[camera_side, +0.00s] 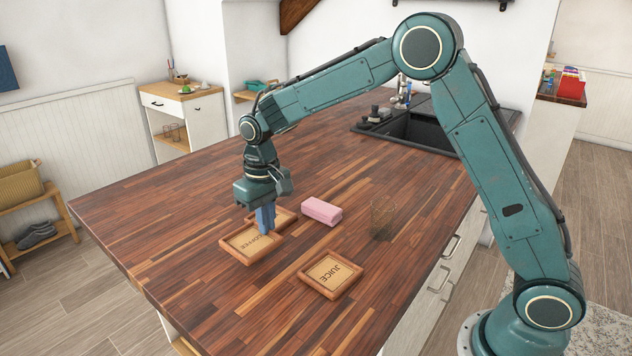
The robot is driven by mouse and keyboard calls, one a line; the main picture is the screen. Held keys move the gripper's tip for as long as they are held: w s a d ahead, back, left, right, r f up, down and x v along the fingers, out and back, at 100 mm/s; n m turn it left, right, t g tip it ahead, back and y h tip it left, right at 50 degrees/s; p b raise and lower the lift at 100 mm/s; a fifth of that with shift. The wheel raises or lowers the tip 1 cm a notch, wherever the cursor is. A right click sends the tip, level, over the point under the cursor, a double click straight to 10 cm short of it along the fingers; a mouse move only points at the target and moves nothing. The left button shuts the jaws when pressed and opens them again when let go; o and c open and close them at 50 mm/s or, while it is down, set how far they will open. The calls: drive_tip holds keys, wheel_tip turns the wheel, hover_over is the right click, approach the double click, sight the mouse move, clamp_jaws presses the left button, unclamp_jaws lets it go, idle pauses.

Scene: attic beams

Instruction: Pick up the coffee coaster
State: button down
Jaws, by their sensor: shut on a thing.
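The coffee coaster (238,247) is a square with a wooden rim and a tan face lettered "COFFEE". It shows near the table's left front, lying flat or nearly so; I cannot tell whether it touches the table. My gripper (266,228) points down at its back right edge, with blue fingers shut on that edge. The fingers cover part of the lettering. A second wooden-rimmed coaster (287,216) lies just behind, partly hidden by the gripper. The juice coaster (330,273), lettered "JUICE", lies flat to the right and nearer the camera.
A pink block (321,211) lies right of the gripper. A clear glass (383,218) stands farther right. A black sink (420,130) is set into the back of the wooden table (200,300). The table's left and front areas are clear.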

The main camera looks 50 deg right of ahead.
drive_tip(key=shift+r, duration=0.7)
drive_tip(key=shift+r, duration=0.1)
